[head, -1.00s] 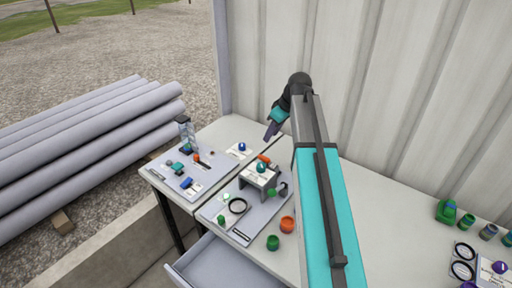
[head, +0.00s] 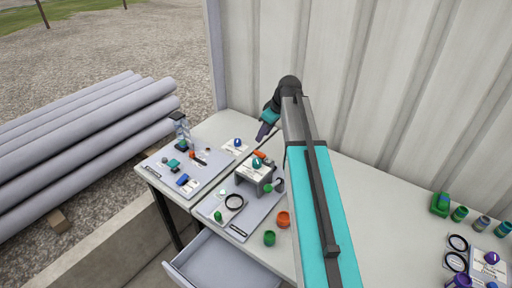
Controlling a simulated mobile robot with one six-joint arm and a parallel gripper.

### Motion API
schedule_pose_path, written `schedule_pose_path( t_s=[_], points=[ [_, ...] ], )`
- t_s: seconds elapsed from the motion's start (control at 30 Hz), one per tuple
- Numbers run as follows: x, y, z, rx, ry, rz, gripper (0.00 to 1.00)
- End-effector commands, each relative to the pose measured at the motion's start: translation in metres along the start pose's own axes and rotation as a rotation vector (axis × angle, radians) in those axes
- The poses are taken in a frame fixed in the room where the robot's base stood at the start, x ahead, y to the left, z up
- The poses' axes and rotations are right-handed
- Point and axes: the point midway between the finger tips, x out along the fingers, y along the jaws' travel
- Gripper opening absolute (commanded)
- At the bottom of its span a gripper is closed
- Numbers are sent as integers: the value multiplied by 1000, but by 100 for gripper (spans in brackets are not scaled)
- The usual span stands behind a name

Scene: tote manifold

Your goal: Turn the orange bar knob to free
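The orange bar knob (head: 260,155) shows as a small orange bar behind the raised white stand (head: 252,173) on the middle panel. Its markings and which way it points are too small to read. My gripper (head: 263,134) hangs tilted down just above and behind the knob in the picture, with a gap between them. Its fingers are seen edge-on, so I cannot tell whether they are open or shut. Nothing is visible in them.
A left panel (head: 166,180) holds blue and teal parts and a small orange piece. A blue knob (head: 237,143) sits on a white plate beside my gripper. An orange cup (head: 283,220) and a green cup (head: 269,238) stand in front. An open drawer (head: 215,265) juts out below.

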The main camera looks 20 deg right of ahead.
Motion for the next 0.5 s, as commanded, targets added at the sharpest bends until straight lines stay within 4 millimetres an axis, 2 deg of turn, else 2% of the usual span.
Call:
schedule_pose_path(
  t_s=[0.5],
  points=[
    [55, 0, -1, -1, -1, -1, 33]
  ],
)
